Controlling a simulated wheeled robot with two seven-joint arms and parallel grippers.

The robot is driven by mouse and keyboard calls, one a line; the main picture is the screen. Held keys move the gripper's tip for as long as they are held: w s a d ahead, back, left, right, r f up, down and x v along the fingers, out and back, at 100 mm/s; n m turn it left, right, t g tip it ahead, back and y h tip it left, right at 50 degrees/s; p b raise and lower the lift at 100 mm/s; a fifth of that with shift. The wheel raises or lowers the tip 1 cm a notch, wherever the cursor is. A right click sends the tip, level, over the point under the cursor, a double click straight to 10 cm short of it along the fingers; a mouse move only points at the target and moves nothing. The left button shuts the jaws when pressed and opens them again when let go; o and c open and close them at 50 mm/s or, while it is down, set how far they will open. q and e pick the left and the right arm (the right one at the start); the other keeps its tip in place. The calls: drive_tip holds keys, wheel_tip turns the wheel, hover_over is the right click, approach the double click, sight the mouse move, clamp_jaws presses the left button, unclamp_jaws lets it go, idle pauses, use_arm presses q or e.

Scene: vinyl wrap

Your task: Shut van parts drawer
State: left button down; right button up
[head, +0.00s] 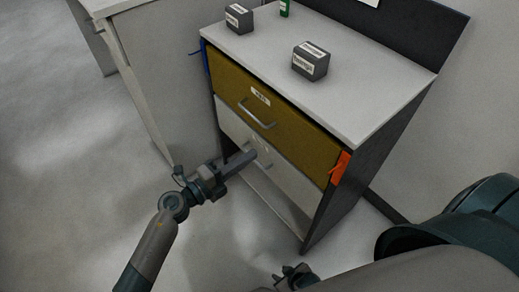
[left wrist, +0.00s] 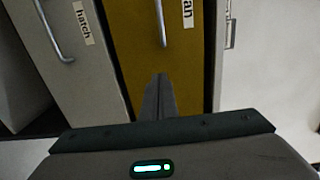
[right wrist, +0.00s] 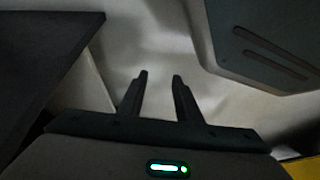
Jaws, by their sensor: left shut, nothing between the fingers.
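The parts cabinet holds a mustard upper drawer (head: 290,122) with a white label and a bar handle (head: 257,115). Its label, partly cut off, ends in "an" in the left wrist view (left wrist: 187,10). The front looks close to the cabinet; I cannot tell if a small gap remains. Below it is a grey drawer (head: 285,180), labelled "hatch" in the left wrist view (left wrist: 75,50). My left gripper (head: 252,155) is shut and empty, before the cabinet front near the grey drawer's handle; contact is unclear. My right gripper (right wrist: 160,76) is open and empty, away from the drawers.
Dark boxes (head: 311,62) (head: 239,18) and a green item (head: 285,8) stand on the cabinet top (head: 330,95). An orange tag (head: 340,166) sits at the right side, a blue one (head: 204,58) at the left. A pale unit (head: 165,70) stands left. Floor at left is clear.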

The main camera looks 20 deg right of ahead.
use_arm(q)
drive_tip(key=v, duration=0.3)
use_arm(e)
drive_tip(key=shift+w+d+r, duration=0.15)
drive_tip(key=shift+w+d, duration=0.1)
drive_tip(key=shift+s, duration=0.1)
drive_tip(key=shift+s+d+f, duration=0.15)
drive_tip(key=shift+s+f, duration=0.1)
drive_tip(key=shift+s, duration=0.35)
